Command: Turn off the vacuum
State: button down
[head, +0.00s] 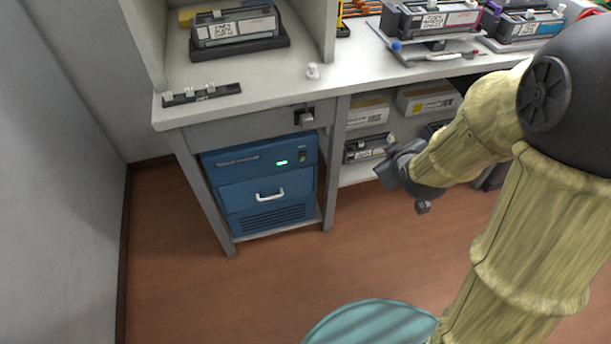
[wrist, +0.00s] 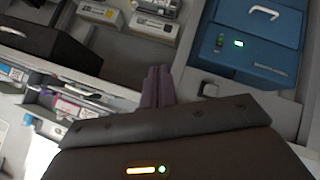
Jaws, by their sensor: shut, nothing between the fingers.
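The vacuum is a blue box (head: 262,190) on the low shelf under the left bench, with a white handle on its front. A lit green light (head: 282,162) and a small dark switch with green on it (head: 303,156) are at its upper right. In the wrist view the blue box (wrist: 262,30) appears upside down at upper right, with its switch (wrist: 219,43) beside the green light. My gripper (wrist: 158,70) is shut and empty, its fingers together. In the head view my gripper (head: 392,170) hangs to the right of the vacuum, apart from it.
A small grey bracket (head: 304,117) sticks out from the bench's front edge above the vacuum. A bench leg (head: 331,165) stands between the vacuum and my gripper. Boxes (head: 428,96) sit on the right shelf. Cartridges and a white knob (head: 313,71) are on top.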

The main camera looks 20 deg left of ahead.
jog(key=a+f+n+t+y+b, duration=0.2)
jog(key=a+f+n+b, duration=0.2)
jog(key=f+b, duration=0.4)
jog(key=w+a+f+n+t+y+b, duration=0.1)
jog(key=a+f+n+b, duration=0.4)
jog(key=b, duration=0.8)
jog(key=w+a+f+n+t+y+b, duration=0.1)
jog(key=a+f+n+t+y+b, duration=0.3)
jog(key=a+f+b, duration=0.3)
notch_tip(320, 180, down, 6)
jog(key=n+y+b, duration=0.1)
jog(key=b, duration=0.2)
jog(key=shift+a+b, duration=0.35)
jog(key=shift+a, duration=0.05)
jog(key=shift+f, duration=0.1)
